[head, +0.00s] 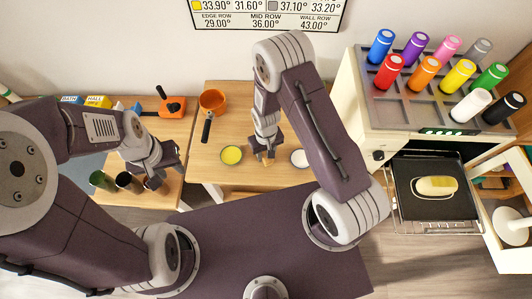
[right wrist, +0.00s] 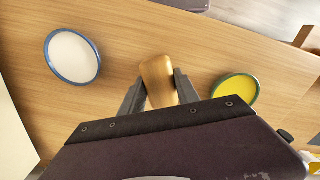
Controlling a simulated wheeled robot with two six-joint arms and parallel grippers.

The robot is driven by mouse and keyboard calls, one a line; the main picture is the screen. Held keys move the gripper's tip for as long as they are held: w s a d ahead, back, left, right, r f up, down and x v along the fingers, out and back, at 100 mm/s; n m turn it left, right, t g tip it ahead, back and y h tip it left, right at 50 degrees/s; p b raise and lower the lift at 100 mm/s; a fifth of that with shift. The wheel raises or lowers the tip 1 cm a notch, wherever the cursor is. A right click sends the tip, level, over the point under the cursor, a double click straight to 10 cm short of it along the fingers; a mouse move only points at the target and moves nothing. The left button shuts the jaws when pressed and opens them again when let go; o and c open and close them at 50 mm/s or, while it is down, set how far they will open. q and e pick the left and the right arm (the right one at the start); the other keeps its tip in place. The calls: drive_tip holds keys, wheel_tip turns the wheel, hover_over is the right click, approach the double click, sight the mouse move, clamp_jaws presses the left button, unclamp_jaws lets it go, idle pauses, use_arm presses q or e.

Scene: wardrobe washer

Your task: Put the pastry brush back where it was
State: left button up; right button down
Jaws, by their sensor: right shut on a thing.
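My right gripper (head: 265,158) is over the wooden table, between the yellow dish and the white dish. It is shut on a light wooden piece, which I take to be the pastry brush (head: 270,154). In the right wrist view the brush's rounded wooden end (right wrist: 157,80) shows between the two fingers (right wrist: 160,95); the rest of it is hidden by the gripper. I cannot tell whether it touches the table. My left gripper (head: 165,177) looks open and empty, near a dark cup at the left table's front edge.
The yellow dish (head: 231,155) and white dish (head: 299,158) flank the right gripper. An orange pan (head: 212,101) lies behind. Dark cups (head: 126,181) stand at left. At right, an oven (head: 400,135) carries several coloured bottles; its open drawer holds a loaf (head: 437,186).

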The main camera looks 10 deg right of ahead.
drive_tip(key=shift+f, duration=0.35)
drive_tip(key=c, duration=0.8)
unclamp_jaws()
drive_tip(key=shift+o, duration=0.3)
drive_tip(key=shift+o, duration=1.3)
wheel_tip(320, 180, up, 9)
drive_tip(key=shift+r+b, duration=0.1)
drive_tip(key=shift+b, duration=0.85)
